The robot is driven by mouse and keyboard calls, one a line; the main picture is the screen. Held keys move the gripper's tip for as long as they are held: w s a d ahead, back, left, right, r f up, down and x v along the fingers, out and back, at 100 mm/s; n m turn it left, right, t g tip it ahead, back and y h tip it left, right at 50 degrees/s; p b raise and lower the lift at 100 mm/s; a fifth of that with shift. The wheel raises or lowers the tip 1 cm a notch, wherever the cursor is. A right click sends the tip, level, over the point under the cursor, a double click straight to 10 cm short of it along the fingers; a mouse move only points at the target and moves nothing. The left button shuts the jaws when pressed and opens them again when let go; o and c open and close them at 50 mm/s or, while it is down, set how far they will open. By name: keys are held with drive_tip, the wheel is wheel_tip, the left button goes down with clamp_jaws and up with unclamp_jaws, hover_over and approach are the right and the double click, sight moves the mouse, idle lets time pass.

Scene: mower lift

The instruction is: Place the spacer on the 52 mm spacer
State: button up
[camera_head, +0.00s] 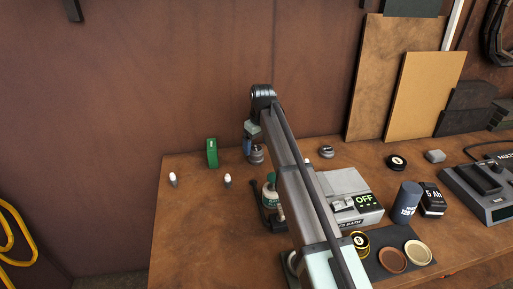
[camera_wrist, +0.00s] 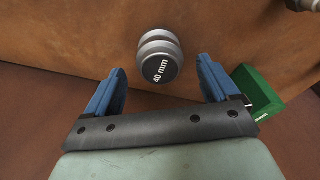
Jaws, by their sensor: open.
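A grey round spacer (camera_wrist: 160,68) marked "40 mm" shows in the wrist view, with a second grey rounded tier (camera_wrist: 156,38) just behind it. I cannot tell whether these are two stacked spacers or one grooved piece. In the head view this grey piece (camera_head: 257,155) stands on the bench by my gripper (camera_head: 249,137). My gripper (camera_wrist: 160,84) is open, its blue fingers to either side of the near edge of the "40 mm" face, with nothing held. Another small grey round piece (camera_head: 327,151) stands to the right. No "52 mm" label is readable.
A green block (camera_head: 212,153) stands left of my gripper, and beside the right finger in the wrist view (camera_wrist: 259,92). Two white-tipped pegs (camera_head: 173,180) (camera_head: 228,181) stand on the left. A grey box reading OFF (camera_head: 345,195) is on the right.

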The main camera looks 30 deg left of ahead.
sight(260, 150)
wheel_tip(260, 150, up, 10)
drive_tip(key=d, duration=0.1)
drive_tip(key=shift+s, duration=0.2)
drive_tip(key=shift+d, duration=0.2)
